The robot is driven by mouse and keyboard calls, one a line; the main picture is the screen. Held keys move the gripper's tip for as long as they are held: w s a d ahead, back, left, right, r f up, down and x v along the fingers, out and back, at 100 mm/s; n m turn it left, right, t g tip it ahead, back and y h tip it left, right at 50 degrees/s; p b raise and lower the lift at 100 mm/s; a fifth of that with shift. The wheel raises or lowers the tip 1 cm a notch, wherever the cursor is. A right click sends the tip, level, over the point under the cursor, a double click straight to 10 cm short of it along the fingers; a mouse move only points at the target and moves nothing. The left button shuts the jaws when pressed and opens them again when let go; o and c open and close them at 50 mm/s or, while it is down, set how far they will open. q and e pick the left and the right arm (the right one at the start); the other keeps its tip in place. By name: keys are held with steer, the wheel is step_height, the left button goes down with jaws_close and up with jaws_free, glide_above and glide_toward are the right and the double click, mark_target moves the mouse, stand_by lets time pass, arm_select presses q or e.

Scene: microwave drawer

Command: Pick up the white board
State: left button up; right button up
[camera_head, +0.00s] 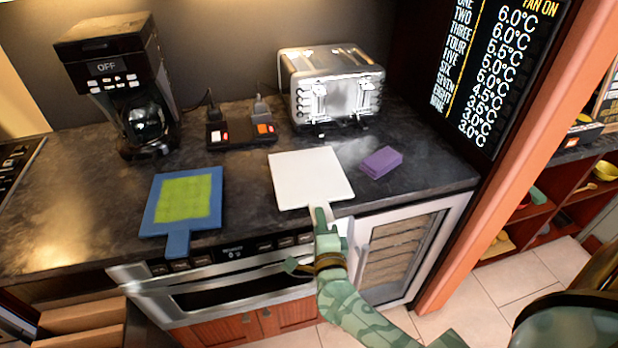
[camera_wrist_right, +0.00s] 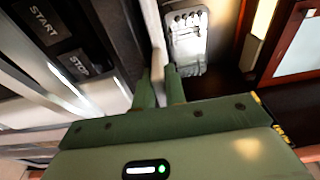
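The white board (camera_head: 310,176) is a square slab with a short handle towards me. It lies flat at the front of the dark counter, its handle at the front edge. My right gripper (camera_head: 321,216) is at this handle, coming from the front. In the right wrist view its two green fingers (camera_wrist_right: 159,88) stand close together, one on each side of the pale board (camera_wrist_right: 155,35), seen edge-on. They look shut on the handle; the exact contact is partly hidden. I cannot tell whether the board is slightly off the counter. My left gripper is not in view.
A blue board with a green top (camera_head: 188,196) lies to the left. A purple block (camera_head: 382,162) lies close to the right. The toaster (camera_head: 330,88) and coffee maker (camera_head: 125,85) stand behind. The microwave drawer (camera_head: 235,285) and a glass-fronted cabinet (camera_head: 395,255) are below the counter.

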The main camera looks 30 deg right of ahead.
jaws_close()
steer(key=shift+r, duration=0.2)
steer(key=shift+r+p, duration=0.3)
steer(key=shift+r, duration=0.05)
step_height(320, 180, up, 3)
steer(key=shift+w+f+p, duration=0.1)
steer(key=shift+f+p, duration=0.05)
steer(key=shift+p, duration=0.7)
steer(key=s+a+r+p, duration=0.4)
steer(key=s+r, duration=0.5)
steer(key=s, duration=0.4)
steer(key=shift+a+r, duration=0.15)
steer(key=shift+a, duration=0.5)
